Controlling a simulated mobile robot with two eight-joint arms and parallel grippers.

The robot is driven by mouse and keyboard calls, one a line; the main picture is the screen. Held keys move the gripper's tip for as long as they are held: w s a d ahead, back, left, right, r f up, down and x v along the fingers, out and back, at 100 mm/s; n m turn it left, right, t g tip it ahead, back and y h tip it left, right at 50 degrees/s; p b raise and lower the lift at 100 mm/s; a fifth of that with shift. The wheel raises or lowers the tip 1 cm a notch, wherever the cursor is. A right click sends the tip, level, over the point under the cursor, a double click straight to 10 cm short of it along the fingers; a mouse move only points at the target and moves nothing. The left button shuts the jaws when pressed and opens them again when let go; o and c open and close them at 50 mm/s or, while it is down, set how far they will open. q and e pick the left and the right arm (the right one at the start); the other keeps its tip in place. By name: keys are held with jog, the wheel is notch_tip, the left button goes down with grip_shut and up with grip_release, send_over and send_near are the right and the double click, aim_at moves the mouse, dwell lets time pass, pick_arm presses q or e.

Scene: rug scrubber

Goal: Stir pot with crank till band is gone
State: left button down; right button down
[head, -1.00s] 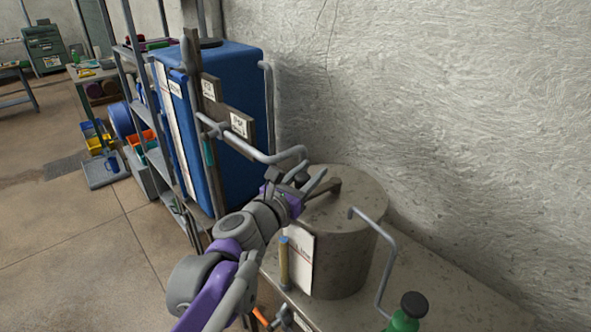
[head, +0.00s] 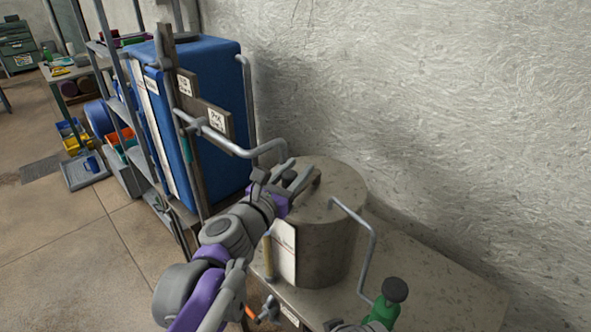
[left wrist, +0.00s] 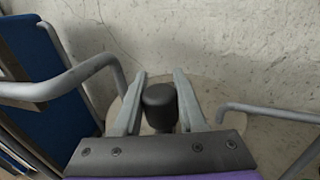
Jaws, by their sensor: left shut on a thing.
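The pot (head: 325,245) is a grey speckled cylinder with a flat lid and a white label (head: 284,252) on its side. A bent grey crank rod (head: 371,250) runs from the lid's right side down to a green grip (head: 383,313) with a black cap. My left gripper (head: 293,178) is over the lid, its fingers shut on a black knob (left wrist: 160,107), one finger on each side in the left wrist view. A grey part, seemingly of my right gripper (head: 346,326), shows at the bottom edge beside the green grip; its fingers are not clear. I see no band.
A blue cabinet (head: 218,115) with a bent grey pipe (head: 240,150) stands left of the pot, close to my left gripper. A rough wall (head: 430,120) is behind. The bench top (head: 425,275) is clear right of the pot. A yellowish stick (head: 268,258) stands beside the label.

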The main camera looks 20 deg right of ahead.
dwell(0.7)
pick_arm(q)
jog(key=shift+c, duration=2.4)
grip_release()
jog(key=shift+s, duration=0.1)
jog(key=b+v, duration=0.1)
jog(key=v, duration=0.9)
jog(key=shift+s+a, duration=0.25)
